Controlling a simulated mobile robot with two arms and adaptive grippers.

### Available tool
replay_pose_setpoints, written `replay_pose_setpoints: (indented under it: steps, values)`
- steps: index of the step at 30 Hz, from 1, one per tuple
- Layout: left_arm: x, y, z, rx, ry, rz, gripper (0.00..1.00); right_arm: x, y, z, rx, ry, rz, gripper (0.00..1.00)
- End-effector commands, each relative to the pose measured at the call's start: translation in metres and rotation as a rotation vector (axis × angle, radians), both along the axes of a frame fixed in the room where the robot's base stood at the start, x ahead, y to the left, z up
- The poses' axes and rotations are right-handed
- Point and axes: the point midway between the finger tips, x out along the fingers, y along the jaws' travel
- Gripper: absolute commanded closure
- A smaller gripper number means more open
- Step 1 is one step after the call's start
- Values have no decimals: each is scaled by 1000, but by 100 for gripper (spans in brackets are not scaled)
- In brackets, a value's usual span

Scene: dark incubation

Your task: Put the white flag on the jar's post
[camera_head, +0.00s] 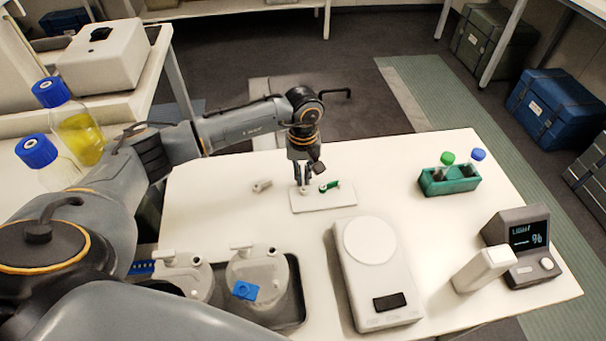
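A white plate (325,203) lies near the table's back edge with a green flag (329,186) on it. My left gripper (303,184) points down over the plate's left part, with a small white piece, perhaps the white flag, at its fingertips. Whether the fingers are closed on it is too small to tell. A pale grey-white flag-like piece (262,185) lies on the table just left of the plate. Two white-lidded jars, a left jar (187,277) and a right jar (262,270), stand at the front left. Each lid carries a small white upright fitting. My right gripper is out of view.
A dark tray (295,295) is under the jars; a blue tag (245,290) shows at the right jar. A white scale (345,285) stands right of them. A green rack (450,188), white block (480,270) and display unit (530,268) stand farther right. Table space right of the plate is clear.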

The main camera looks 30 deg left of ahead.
Motion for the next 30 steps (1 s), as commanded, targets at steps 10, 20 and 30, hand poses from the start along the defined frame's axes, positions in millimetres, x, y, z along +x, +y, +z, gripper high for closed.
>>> replay_pose_setpoints:
  steps: [10, 20, 30]
  values:
    - [0, 0, 3, 0, 0, 0, 100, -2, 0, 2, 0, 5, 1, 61]
    - [0, 0, 16, 1, 1, 0, 100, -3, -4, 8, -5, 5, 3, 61]
    - [0, 0, 30, 1, 0, 0, 100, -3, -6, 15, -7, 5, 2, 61]
